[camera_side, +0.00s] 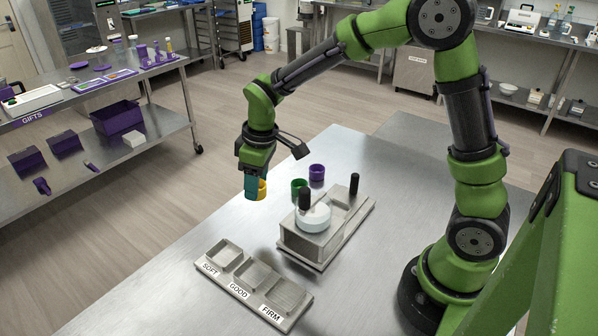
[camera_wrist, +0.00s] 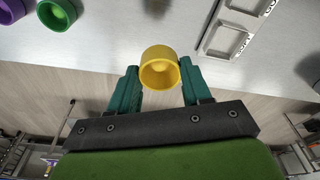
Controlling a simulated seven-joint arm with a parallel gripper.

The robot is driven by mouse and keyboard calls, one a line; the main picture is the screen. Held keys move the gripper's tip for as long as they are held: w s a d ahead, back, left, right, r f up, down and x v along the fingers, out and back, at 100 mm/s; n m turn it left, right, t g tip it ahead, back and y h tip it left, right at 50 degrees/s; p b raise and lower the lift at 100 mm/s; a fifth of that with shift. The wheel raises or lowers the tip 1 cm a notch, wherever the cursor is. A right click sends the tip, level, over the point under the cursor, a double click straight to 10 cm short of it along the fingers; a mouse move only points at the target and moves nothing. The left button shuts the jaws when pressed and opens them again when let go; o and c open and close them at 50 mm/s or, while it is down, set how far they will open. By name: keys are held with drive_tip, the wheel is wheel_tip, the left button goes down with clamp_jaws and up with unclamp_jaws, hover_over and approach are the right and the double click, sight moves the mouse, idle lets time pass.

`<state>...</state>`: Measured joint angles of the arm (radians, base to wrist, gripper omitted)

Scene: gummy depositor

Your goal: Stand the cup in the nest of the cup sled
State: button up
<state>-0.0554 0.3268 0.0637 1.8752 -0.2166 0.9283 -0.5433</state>
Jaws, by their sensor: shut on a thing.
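A yellow cup (camera_side: 262,189) is held in my gripper (camera_side: 252,187), near the table's left edge in the side view. In the wrist view the yellow cup (camera_wrist: 160,66) sits between the two teal fingers of my gripper (camera_wrist: 160,78), its open mouth facing the camera. The fingers touch it on both sides. A metal machine (camera_side: 308,243) with a white round part and two black knobs stands right of my gripper. I cannot tell which of its parts is the cup sled, and no nest shows clearly.
A green cup (camera_side: 299,186) and a purple cup (camera_side: 317,172) stand behind the machine; they also show in the wrist view, the green one (camera_wrist: 57,13) whole. A tray (camera_side: 239,289) marked SOFT, GOOD and FIRM lies in front. The table (camera_side: 222,232) between is bare.

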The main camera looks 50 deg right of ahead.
clamp_jaws()
drive_tip(key=shift+d+r, duration=0.1)
drive_tip(key=shift+d, duration=0.25)
drive_tip(key=s+d, duration=1.2)
drive_tip(key=s, duration=0.1)
drive_tip(key=shift+d, duration=0.15)
